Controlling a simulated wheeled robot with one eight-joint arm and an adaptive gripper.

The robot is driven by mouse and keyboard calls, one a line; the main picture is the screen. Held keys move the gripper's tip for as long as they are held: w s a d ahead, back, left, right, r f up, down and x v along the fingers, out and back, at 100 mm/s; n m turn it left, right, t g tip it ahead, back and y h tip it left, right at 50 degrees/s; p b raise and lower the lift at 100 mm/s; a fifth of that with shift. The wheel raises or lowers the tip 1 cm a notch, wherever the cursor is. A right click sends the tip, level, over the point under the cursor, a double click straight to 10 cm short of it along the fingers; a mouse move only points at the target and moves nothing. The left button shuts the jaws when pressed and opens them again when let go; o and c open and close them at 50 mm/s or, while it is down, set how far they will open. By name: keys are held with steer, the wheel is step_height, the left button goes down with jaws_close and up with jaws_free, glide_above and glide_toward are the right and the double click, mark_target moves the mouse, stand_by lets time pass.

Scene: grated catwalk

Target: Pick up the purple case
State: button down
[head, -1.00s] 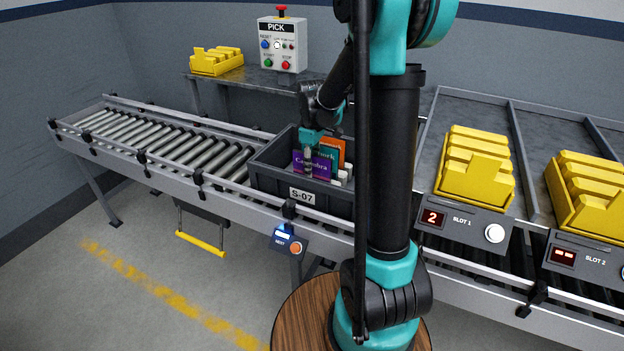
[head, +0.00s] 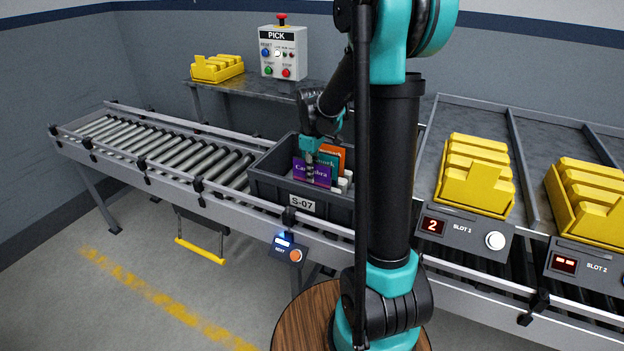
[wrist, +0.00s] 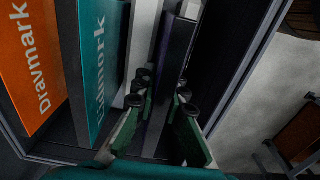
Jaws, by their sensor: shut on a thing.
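The purple case (head: 325,175) stands upright in the grey tote (head: 268,188) marked S-07, its lettered face partly covered by my fingers. My gripper (head: 310,172) reaches down into the tote from above and is shut on the purple case. In the wrist view the case (wrist: 176,60) shows edge-on as a dark purple strip between the fingers (wrist: 160,108). The case is still down among the tote walls; I cannot tell whether its bottom touches the floor of the tote.
A teal case (wrist: 98,65) and an orange case (wrist: 28,60) stand beside it in the tote, with pale boxes (head: 343,182) close by. The tote sits on a roller conveyor (head: 175,145). Yellow bins (head: 476,175) stand at the right. A control box (head: 283,52) stands behind.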

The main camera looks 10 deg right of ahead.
step_height(320, 180, up, 20)
stand_by(0.6)
stand_by(0.7)
